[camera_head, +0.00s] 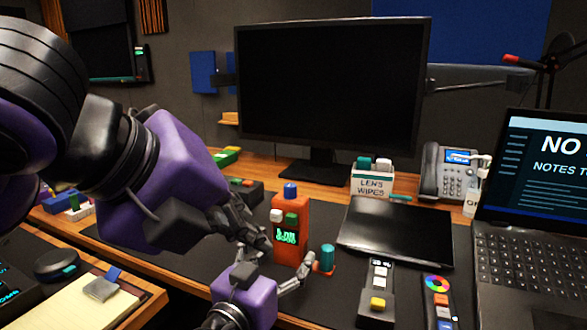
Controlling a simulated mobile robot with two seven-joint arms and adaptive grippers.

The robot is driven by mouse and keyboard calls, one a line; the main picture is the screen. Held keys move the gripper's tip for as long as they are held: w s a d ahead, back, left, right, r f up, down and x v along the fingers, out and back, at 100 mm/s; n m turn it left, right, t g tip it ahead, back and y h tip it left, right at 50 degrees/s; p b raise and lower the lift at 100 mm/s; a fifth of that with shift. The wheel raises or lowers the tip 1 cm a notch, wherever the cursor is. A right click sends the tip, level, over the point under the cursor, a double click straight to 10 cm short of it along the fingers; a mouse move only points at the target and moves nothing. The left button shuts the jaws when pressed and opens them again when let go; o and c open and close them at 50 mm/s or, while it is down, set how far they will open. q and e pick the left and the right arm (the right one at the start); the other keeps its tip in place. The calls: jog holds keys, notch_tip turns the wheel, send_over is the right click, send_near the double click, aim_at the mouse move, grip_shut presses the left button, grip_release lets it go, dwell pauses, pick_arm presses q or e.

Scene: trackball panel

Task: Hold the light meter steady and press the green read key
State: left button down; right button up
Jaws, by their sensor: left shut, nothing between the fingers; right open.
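The light meter (304,225) is an upright orange box standing on the dark desk mat, with a blue knob on top and a lit green display. A white key and the green read key (291,217) sit side by side above the display. My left gripper (264,242) is shut and empty, close to the meter's left side, below and left of the green key. My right gripper (278,266) is open low in front of the meter, one finger on either side of its lower part. I cannot tell whether either gripper touches it.
A teal-topped orange piece (326,258) stands close right of the meter. A black tablet (398,235), a remote with a yellow key (378,285) and a laptop (530,240) lie further right. The monitor (330,90), lens wipes box (371,184) and phone (449,172) stand behind.

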jog(key=shift+v, duration=4.2)
jog(key=shift+a, duration=0.1)
jog(key=o, duration=0.3)
jog(key=shift+w, duration=0.1)
jog(key=shift+v, duration=3)
